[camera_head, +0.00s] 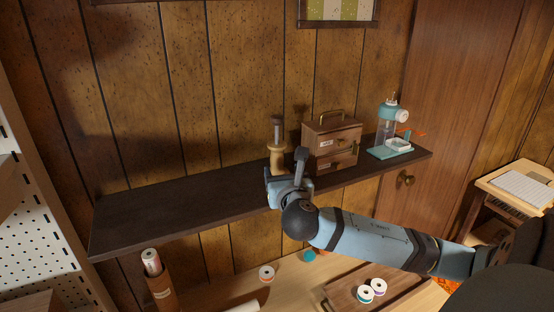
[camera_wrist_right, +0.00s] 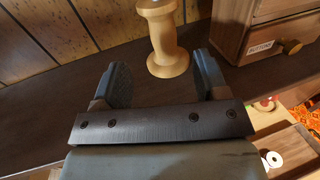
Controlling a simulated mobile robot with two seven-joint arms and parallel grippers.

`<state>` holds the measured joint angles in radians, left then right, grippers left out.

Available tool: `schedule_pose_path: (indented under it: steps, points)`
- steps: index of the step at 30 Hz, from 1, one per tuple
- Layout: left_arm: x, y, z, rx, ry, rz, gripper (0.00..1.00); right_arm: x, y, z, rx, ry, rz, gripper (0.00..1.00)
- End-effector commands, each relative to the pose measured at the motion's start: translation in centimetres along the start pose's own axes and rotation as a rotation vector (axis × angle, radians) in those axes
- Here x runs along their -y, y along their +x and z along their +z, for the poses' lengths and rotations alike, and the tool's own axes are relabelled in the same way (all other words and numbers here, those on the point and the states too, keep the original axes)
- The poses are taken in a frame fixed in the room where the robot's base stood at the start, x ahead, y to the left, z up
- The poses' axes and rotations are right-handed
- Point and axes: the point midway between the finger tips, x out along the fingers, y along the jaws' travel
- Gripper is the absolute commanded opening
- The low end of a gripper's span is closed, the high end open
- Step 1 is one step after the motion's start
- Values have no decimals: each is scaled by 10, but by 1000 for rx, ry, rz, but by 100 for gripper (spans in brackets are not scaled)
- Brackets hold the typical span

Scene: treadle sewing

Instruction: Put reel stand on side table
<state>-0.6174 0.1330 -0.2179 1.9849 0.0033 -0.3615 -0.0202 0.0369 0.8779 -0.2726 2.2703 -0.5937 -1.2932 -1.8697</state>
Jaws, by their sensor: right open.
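The reel stand (camera_head: 276,158), a pale turned wooden post with a darker spool-like top, stands upright on the dark wall shelf. It also shows in the right wrist view (camera_wrist_right: 164,38), its round base at or just beyond the fingertips. The gripper hides part of the base in the head view. A small wooden table (camera_head: 488,183) with white paper on it stands at the far right; I cannot tell if it is the side table. My left gripper is out of view.
A wooden drawer box (camera_head: 330,142) with a handle stands close right of the reel stand. The shelf's left part (camera_head: 150,218) is clear. Below are thread spools (camera_head: 366,294) on a wooden tray.

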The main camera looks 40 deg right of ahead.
Motion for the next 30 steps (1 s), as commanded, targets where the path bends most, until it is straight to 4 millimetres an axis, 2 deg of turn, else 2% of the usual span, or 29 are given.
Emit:
schedule_pose_path:
  steps: [4,13,21,30]
  points:
    - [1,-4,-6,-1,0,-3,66,0,28,2,-1,2,-2,67]
    - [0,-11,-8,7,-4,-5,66,1,53,4,-2,5,-2,67]
    - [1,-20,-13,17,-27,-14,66,3,90,7,-3,4,-1,67]
    - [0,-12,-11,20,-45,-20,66,3,96,5,-3,4,1,67]
